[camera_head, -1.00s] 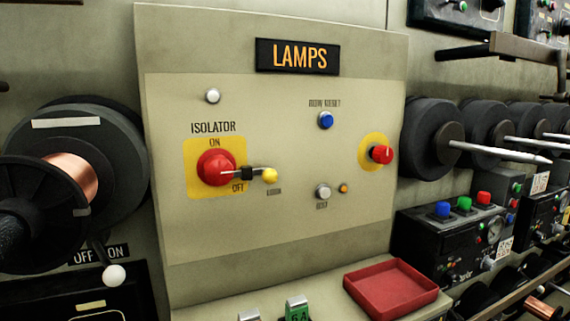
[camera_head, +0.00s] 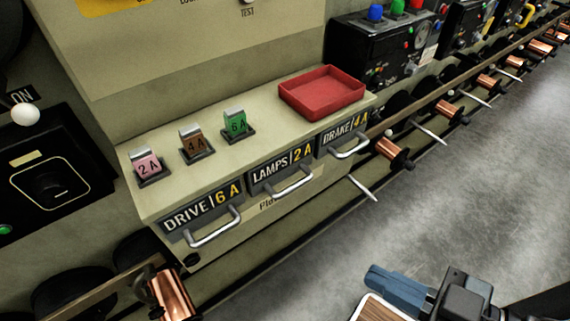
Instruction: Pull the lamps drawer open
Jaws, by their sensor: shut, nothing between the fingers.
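The lamps drawer (camera_head: 283,170), labelled "LAMPS 2A", is the middle of three drawers in the front of the beige cabinet (camera_head: 150,199). It looks shut, level with its neighbours. Its silver bar handle (camera_head: 293,186) sits below the label and nothing touches it. My gripper (camera_head: 378,277), with blue fingers on a dark body, is at the bottom right, well apart from the drawer. It is shut and empty.
The drive drawer (camera_head: 200,213) is to the left and the brake drawer (camera_head: 343,137) to the right, both with bar handles. Pink, brown and green fuses and a red tray (camera_head: 322,94) are on top. Copper spools (camera_head: 392,151) line a rail at right. The grey floor is clear.

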